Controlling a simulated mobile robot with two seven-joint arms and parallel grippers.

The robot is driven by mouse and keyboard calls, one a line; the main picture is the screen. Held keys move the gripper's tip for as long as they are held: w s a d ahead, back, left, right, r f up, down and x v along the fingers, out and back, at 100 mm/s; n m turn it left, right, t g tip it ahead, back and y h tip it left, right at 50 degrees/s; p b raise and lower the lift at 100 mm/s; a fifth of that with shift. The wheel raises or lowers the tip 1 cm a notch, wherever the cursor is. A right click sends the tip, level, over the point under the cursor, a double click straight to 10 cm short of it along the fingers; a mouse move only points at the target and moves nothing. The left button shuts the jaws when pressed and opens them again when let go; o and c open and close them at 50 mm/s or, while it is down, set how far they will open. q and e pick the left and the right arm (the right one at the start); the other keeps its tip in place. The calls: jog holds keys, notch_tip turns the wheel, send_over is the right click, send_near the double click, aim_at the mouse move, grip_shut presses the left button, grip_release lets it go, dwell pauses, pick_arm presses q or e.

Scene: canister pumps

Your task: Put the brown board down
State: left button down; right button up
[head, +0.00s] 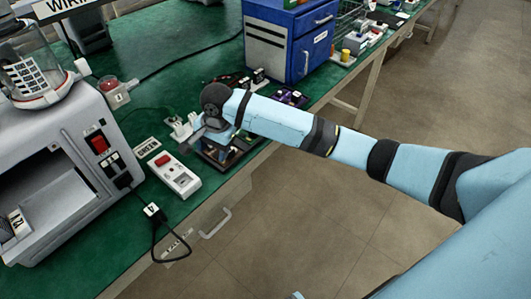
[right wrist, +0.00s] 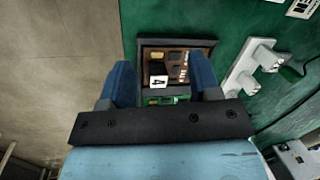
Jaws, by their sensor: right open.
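In the right wrist view the brown board (right wrist: 176,56) lies inside a dark-framed tray (right wrist: 142,47), with dark parts and a white tag marked 4 on it. My right gripper (right wrist: 163,88) is open, its two blue fingers apart on either side of the tray's near part. I cannot tell whether the fingers touch the board. In the head view my right arm reaches over the tray (head: 248,149) at the bench's front edge, and the arm hides much of it. My left gripper is not in view.
A white switch box (head: 176,178) with a red button and a grey machine (head: 60,150) stand to the left. White sockets (right wrist: 250,68) sit close beside the tray. A blue cabinet (head: 290,40) stands behind. The green bench (head: 165,60) has bare room at the back.

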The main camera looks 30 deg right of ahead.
jog(key=s+a+f+n+y, duration=0.1)
jog(key=s+a+f, duration=0.1)
jog(key=s+a+f+n+t+y, duration=0.1)
jog(key=s+a+f+n, duration=0.1)
jog(key=s+a+f, duration=0.1)
jog(key=shift+s+t+y, duration=0.3)
jog(key=s+d+f+n+t, duration=0.2)
jog(key=s+f+n, duration=0.1)
jog(key=s, duration=0.4)
jog(key=s+d+f+n+t, duration=0.3)
jog(key=s, duration=0.4)
jog(key=s+d+f+n+t+h, duration=0.1)
jog(key=s+d+f+n+t, duration=0.2)
jog(key=s, duration=0.4)
jog(key=shift+s+f+n, duration=0.35)
jog(key=shift+f+n, duration=0.1)
jog(key=shift+n, duration=0.15)
pick_arm(q)
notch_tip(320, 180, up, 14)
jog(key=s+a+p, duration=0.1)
jog(key=p, duration=1.7)
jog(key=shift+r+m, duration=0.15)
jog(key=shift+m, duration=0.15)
pick_arm(e)
notch_tip(320, 180, up, 14)
jog(key=d, duration=0.1)
jog(key=shift+s+d, duration=0.15)
jog(key=shift+s, duration=0.3)
